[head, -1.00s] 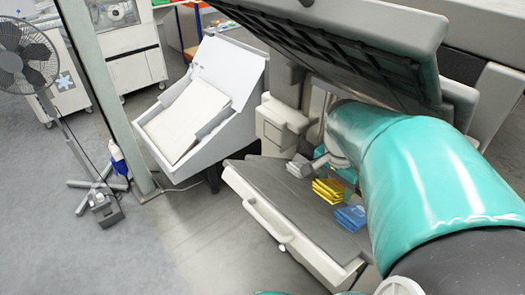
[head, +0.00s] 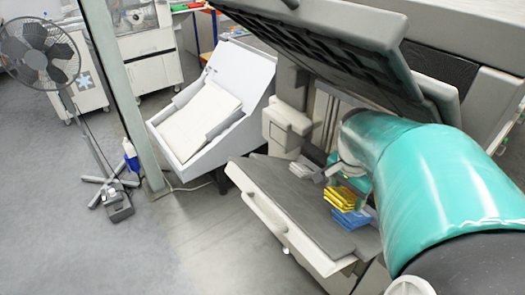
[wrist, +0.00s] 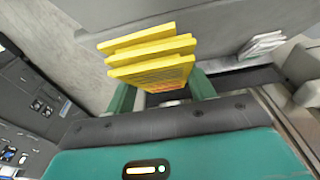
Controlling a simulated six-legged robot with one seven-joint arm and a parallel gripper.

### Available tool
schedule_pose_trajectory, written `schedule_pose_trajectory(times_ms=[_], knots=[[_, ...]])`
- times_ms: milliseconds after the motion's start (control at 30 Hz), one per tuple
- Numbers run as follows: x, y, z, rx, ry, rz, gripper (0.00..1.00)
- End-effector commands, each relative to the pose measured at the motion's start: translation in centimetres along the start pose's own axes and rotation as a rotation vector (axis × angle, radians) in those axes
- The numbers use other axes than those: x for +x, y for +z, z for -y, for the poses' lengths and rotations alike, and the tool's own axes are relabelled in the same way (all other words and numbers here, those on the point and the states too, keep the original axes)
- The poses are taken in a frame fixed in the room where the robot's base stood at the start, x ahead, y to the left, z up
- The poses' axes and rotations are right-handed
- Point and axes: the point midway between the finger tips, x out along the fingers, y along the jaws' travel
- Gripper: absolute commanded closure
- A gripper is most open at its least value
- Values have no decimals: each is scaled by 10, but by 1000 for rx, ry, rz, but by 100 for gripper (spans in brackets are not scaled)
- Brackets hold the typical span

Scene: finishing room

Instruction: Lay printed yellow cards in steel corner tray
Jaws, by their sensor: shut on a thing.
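The yellow cards (wrist: 150,62) are a loose stack of several sheets, slightly fanned, between the two green fingers of my gripper (wrist: 160,88) in the wrist view. My gripper is shut on them. In the head view the yellow cards (head: 343,198) show just below my gripper (head: 345,176), over the grey shelf of the machine, and partly cover a blue stack (head: 354,217). My teal arm hides the shelf's right side. I cannot make out the steel corner tray for certain.
A pale grey stack (head: 302,169) lies at the shelf's back left; a similar one shows in the wrist view (wrist: 262,45). The grey shelf (head: 290,205) is bare in front. A raised dark lid (head: 340,60) hangs above. A white bin (head: 220,105) stands at left.

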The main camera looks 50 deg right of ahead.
Motion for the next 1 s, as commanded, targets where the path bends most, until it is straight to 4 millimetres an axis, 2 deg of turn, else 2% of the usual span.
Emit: schedule_pose_trajectory(times_ms=[633,800,1000], knots=[[49,-48,68,0,5,-2,73],[74,-55,83,-1,6,0,73],[94,-62,96,-1,2,-2,73]])
